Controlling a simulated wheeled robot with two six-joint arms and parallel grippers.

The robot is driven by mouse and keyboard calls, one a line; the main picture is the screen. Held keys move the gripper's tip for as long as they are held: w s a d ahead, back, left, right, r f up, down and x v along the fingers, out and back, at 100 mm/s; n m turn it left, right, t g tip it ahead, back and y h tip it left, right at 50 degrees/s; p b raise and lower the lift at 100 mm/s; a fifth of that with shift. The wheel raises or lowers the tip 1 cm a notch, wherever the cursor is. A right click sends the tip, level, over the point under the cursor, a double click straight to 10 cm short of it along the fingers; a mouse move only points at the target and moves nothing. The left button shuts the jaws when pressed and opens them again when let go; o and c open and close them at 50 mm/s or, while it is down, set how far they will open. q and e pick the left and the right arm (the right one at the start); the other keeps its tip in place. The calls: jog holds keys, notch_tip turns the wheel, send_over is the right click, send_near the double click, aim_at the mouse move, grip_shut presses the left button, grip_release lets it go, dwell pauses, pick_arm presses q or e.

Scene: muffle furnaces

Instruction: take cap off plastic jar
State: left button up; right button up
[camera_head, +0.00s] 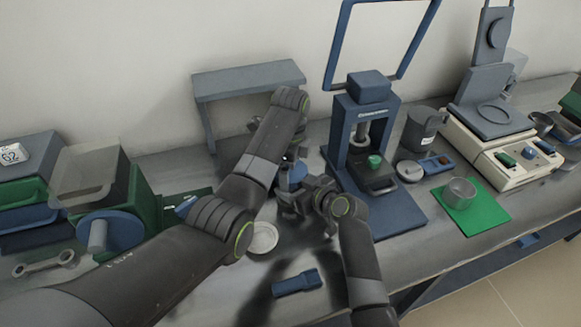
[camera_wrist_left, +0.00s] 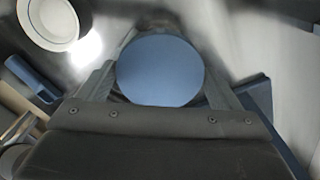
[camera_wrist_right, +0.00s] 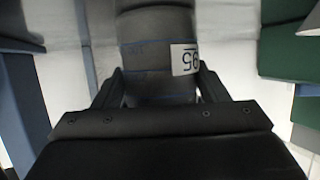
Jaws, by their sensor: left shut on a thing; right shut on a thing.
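The plastic jar's round blue cap (camera_wrist_left: 160,70) sits between the fingers of my left gripper (camera_wrist_left: 165,85) in the left wrist view. A bit of the cap (camera_head: 297,172) shows in the head view below my left wrist. The grey jar body (camera_wrist_right: 155,45) with a white number label (camera_wrist_right: 184,60) is between the fingers of my right gripper (camera_wrist_right: 157,88) in the right wrist view. In the head view my left gripper (camera_head: 291,165) is above and my right gripper (camera_head: 298,196) comes in from the right. The arms hide most of the jar; I cannot tell whether cap and body touch.
A white dish (camera_head: 263,237) and a blue piece (camera_head: 297,281) lie in front of the grippers. A blue press (camera_head: 362,140) stands close on the right. A green machine with a blue wheel (camera_head: 112,232) stands left, and a grey shelf (camera_head: 248,80) behind.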

pick_arm(q)
jog(key=o, duration=0.9)
jog(key=shift+r, duration=2.3)
jog(key=r+m, duration=0.1)
jog(key=m, duration=0.2)
jog(key=shift+r, duration=0.35)
jog(key=m, duration=0.1)
jog(key=r+m, duration=0.1)
jog(key=m, duration=0.1)
jog(key=shift+r+m, duration=0.25)
jog(key=shift+m, duration=0.05)
jog(key=shift+f, duration=3.9)
jog(key=shift+c, duration=0.3)
jog(key=c, duration=0.9)
jog(key=n, duration=0.9)
jog(key=shift+r+n, duration=0.1)
jog(key=shift+n, duration=0.3)
